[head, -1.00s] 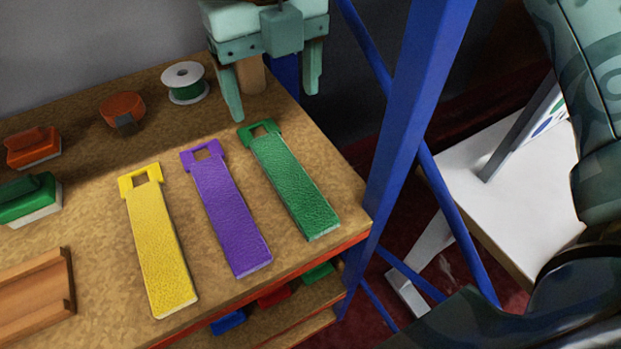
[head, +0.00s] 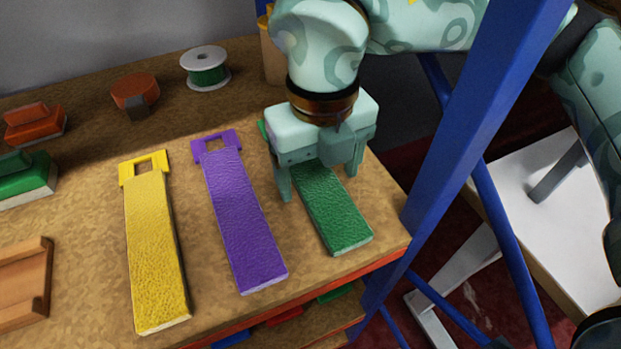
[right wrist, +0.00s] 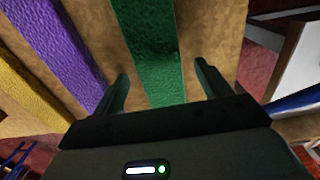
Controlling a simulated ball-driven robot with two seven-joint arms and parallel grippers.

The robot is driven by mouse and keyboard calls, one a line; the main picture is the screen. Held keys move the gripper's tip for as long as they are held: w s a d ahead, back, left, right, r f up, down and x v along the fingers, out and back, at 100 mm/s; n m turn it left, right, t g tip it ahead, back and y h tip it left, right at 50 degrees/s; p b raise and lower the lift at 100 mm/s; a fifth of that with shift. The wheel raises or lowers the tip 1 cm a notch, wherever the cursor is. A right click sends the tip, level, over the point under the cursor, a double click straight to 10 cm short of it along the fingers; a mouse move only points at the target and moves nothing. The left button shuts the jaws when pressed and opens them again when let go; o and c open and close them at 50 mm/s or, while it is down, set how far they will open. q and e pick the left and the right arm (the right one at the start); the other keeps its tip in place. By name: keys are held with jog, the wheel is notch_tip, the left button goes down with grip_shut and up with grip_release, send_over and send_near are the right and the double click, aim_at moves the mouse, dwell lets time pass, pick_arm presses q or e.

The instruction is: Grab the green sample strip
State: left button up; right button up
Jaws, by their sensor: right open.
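The green sample strip (head: 338,217) lies flat on the wooden table at the right of the row of strips. Its far end is mostly hidden behind my right gripper (head: 318,188) in the head view. The right gripper is open over the strip's upper half, with one finger on each side of it. In the right wrist view the green strip (right wrist: 148,40) runs between the two open fingers, with gaps on both sides. I cannot tell whether the fingertips touch the table. My left gripper is not in view.
A purple strip (head: 240,215) and a yellow strip (head: 153,250) lie left of the green one. A green thread spool (head: 206,70) and an orange tape item (head: 135,92) stand behind. A blue post (head: 470,130) rises beside the table's right edge.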

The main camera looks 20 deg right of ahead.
jog(key=shift+f, duration=0.65)
jog(key=shift+r, duration=0.1)
jog(key=shift+c, duration=0.3)
jog(key=c, duration=1)
